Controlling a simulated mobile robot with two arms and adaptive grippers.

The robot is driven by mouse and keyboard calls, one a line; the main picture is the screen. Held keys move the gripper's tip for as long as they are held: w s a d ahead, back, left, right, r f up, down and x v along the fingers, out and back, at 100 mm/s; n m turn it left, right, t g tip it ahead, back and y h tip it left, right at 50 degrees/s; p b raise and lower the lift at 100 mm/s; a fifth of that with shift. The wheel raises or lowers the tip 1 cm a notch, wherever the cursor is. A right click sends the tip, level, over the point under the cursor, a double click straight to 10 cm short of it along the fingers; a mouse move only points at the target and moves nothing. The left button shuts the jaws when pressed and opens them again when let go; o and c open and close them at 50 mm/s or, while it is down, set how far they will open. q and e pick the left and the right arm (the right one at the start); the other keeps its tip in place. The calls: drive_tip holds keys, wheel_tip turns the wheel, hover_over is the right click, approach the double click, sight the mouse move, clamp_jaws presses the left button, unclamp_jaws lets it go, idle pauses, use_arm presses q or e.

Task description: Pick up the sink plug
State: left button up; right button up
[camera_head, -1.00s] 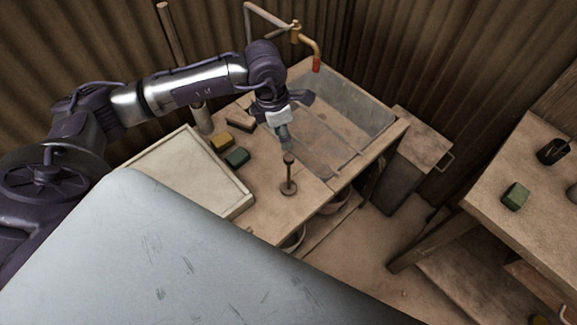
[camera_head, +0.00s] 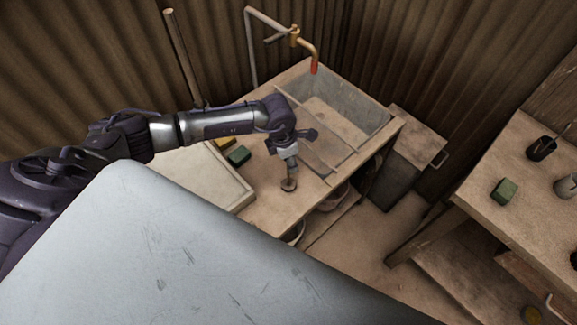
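The sink plug (camera_head: 289,185) stands upright on the wooden counter, left of the sink. Its dark round base shows; the upper part of its stem is hidden by my gripper. My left gripper (camera_head: 291,168) points down directly over the plug, at its stem. The fingers are small and dark here, so I cannot tell whether they are open or closed on the stem. My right gripper is not in view.
The grey sink basin (camera_head: 345,110) with a brass tap (camera_head: 308,48) lies behind and right. A green block (camera_head: 239,156) and a pale tray (camera_head: 226,182) are to the left. A side table (camera_head: 520,170) stands at right.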

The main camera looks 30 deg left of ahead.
use_arm(q)
clamp_jaws()
drive_tip(key=shift+r, duration=0.15)
idle(0.4)
